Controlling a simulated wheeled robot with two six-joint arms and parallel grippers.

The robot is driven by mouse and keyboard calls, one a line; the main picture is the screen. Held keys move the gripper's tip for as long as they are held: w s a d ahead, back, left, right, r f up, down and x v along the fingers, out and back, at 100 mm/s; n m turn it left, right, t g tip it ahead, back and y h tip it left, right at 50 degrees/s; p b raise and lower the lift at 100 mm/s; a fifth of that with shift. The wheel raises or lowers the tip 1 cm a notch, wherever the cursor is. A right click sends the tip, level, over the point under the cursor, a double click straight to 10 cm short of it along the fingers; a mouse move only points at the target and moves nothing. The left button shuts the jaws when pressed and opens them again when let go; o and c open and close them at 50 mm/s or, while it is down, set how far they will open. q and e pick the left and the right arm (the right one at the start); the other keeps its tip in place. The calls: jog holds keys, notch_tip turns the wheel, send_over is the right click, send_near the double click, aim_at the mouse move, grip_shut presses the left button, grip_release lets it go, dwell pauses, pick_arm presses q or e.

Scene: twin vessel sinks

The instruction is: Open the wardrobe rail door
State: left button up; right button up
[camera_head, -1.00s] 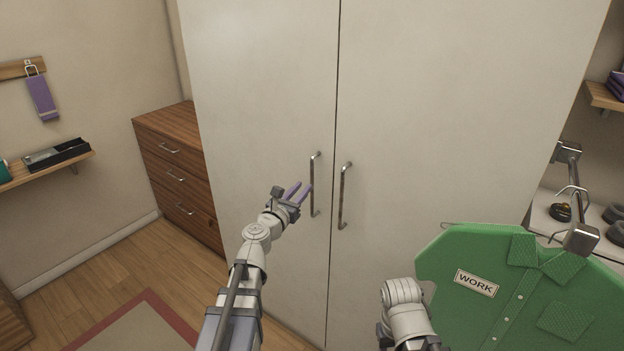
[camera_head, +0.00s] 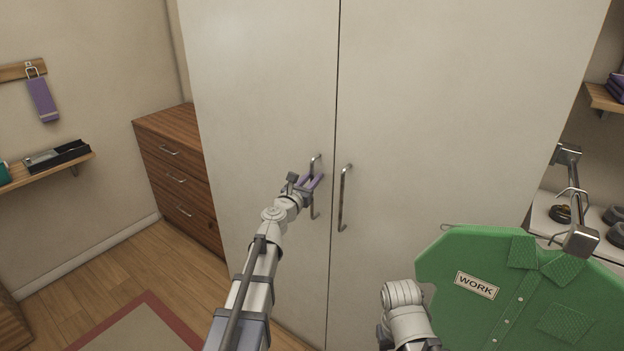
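The wardrobe has two tall pale doors, both shut, with a thin dark seam between them. The left door (camera_head: 260,90) has an upright metal bar handle (camera_head: 315,211). The right door (camera_head: 440,110) has a matching bar handle (camera_head: 343,200). My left gripper (camera_head: 316,182) is at the middle of the left door's handle, its purple fingers apart and overlapping the bar in the picture. I cannot tell whether they touch it. My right arm shows at the bottom, but its gripper is out of sight, with the green shirt beside the arm.
A green work shirt (camera_head: 480,250) hangs at the lower right in front of the right door, near a metal rail (camera_head: 568,180). A wooden drawer chest (camera_head: 165,150) stands left of the wardrobe. A rug (camera_head: 140,325) lies on the floor.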

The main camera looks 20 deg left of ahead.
pick_arm(q)
grip_shut()
dwell(1.4)
